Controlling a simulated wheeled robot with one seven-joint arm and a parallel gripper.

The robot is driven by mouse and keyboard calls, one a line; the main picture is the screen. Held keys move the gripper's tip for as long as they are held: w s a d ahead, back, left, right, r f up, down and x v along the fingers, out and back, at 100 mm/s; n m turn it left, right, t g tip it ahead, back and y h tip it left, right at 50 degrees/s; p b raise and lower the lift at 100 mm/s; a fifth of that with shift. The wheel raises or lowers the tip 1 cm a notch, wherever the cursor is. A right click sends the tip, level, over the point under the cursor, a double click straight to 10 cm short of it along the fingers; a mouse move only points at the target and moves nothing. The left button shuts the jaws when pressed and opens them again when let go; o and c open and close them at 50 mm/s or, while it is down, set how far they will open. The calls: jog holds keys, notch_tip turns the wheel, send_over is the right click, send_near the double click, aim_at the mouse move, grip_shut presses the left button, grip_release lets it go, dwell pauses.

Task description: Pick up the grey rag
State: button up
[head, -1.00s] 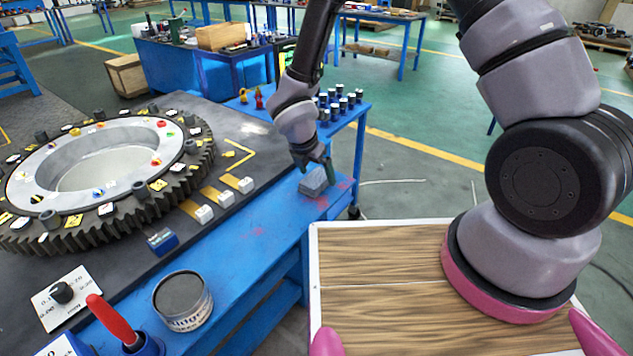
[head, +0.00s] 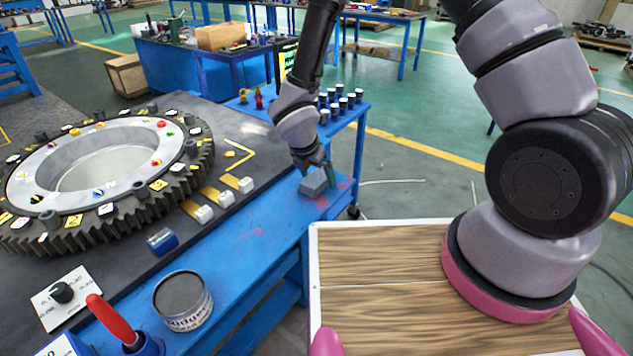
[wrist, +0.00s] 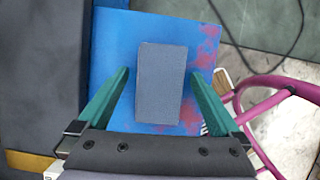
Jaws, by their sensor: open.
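The grey rag (head: 314,183) is a small grey block-like piece lying on the blue bench (head: 262,232), near the bench's far right end. In the wrist view the rag (wrist: 161,84) lies lengthwise between the green fingers of my gripper (wrist: 160,100). A gap of blue surface shows on each side, so the fingers do not touch it. My gripper (head: 318,175) is open, pointing down at the rag in the head view. Its near finger stands to the right of the rag. The exact height of the fingertips over the bench is hard to tell.
A large gear ring (head: 105,170) lies on the dark mat left of the rag. A tin (head: 182,300), a small blue box (head: 162,241) and a red-handled tool (head: 112,320) stand nearer. Several small cylinders (head: 340,103) stand on the blue table behind my gripper.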

aim_at(317, 177)
jog(key=c, duration=1.4)
notch_tip(317, 177, up, 11)
jog(key=shift+f, duration=0.2)
